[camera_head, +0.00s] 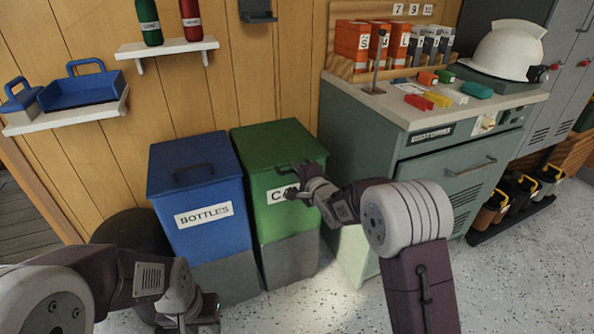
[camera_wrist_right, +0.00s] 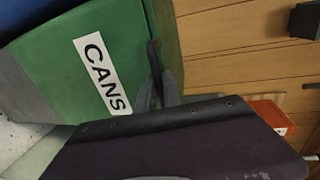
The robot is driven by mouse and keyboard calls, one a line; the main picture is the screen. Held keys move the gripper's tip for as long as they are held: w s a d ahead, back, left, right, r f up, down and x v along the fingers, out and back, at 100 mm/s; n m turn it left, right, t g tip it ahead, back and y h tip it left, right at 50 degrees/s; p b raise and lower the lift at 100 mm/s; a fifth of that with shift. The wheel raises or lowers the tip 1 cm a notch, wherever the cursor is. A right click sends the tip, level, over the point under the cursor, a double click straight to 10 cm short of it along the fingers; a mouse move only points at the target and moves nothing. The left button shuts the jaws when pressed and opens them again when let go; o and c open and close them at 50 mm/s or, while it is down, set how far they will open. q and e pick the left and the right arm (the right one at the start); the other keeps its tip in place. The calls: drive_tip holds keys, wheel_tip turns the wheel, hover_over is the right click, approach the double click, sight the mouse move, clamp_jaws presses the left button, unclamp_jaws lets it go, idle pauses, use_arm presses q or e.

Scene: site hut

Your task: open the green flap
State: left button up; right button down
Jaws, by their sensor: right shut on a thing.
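The green flap (camera_head: 278,142) is the lid on top of the green bin (camera_head: 272,210) labelled CANS. In the head view it lies down over the bin. A dark handle (camera_wrist_right: 154,58) stands on the flap in the right wrist view. My right gripper (camera_head: 294,181) is at the flap's front, shut on this handle. Its fingers (camera_wrist_right: 160,92) partly hide the handle. In the right wrist view the bin's front (camera_wrist_right: 75,60) is seen tilted. My left gripper (camera_head: 207,312) hangs low at the bottom of the head view, away from the flap; its jaws are unclear.
A blue bin (camera_head: 205,225) labelled BOTTLES stands close on the left. A grey-green cabinet (camera_head: 440,180) with a cluttered top stands on the right. A wall shelf (camera_head: 170,47) with bottles is above. The floor (camera_head: 340,310) in front is clear.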

drive_tip(key=w+a+r+g+p, duration=0.1)
drive_tip(key=r+p, duration=0.8)
drive_tip(key=p, duration=1)
drive_tip(key=w+a+r+g+h+p, duration=0.1)
drive_tip(key=w+r+g+p, duration=0.2)
drive_tip(key=r+p, duration=0.7)
drive_tip(key=shift+w+r+p, duration=0.3)
drive_tip(key=shift+w+p, duration=0.65)
drive_tip(key=shift+p, duration=4.3)
drive_tip(key=c, duration=1.5)
unclamp_jaws()
drive_tip(key=shift+d, duration=0.1)
drive_tip(key=v, duration=0.9)
drive_tip(key=shift+b, duration=0.35)
